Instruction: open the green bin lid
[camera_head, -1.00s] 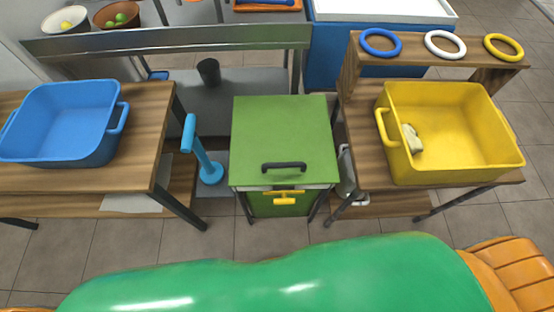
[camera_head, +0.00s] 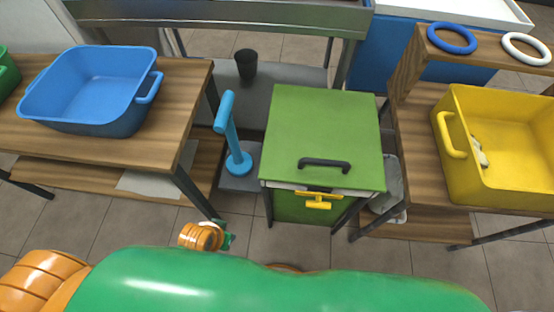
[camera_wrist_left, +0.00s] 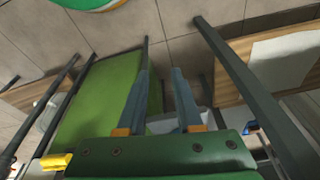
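The green bin stands between two wooden tables, its flat green lid (camera_head: 325,125) lying down on top. The lid has a black handle (camera_head: 325,163) near its front edge. A yellow latch-like part (camera_head: 318,202) is on the bin's green front (camera_head: 300,210); a yellow part (camera_wrist_left: 55,162) also shows at the lower left of the left wrist view. My left gripper (camera_wrist_left: 160,72) is open, its two blue-grey fingers apart with nothing held, beside the green bin body (camera_wrist_left: 95,105). My right gripper is out of view.
A light-blue upright handle (camera_head: 230,135) stands just left of the bin. The left table (camera_head: 180,90) holds a blue tub (camera_head: 90,95). The right table (camera_head: 415,130) holds a yellow tub (camera_head: 500,185). Dark table legs (camera_wrist_left: 250,95) flank the gripper. Floor is clear before the bin.

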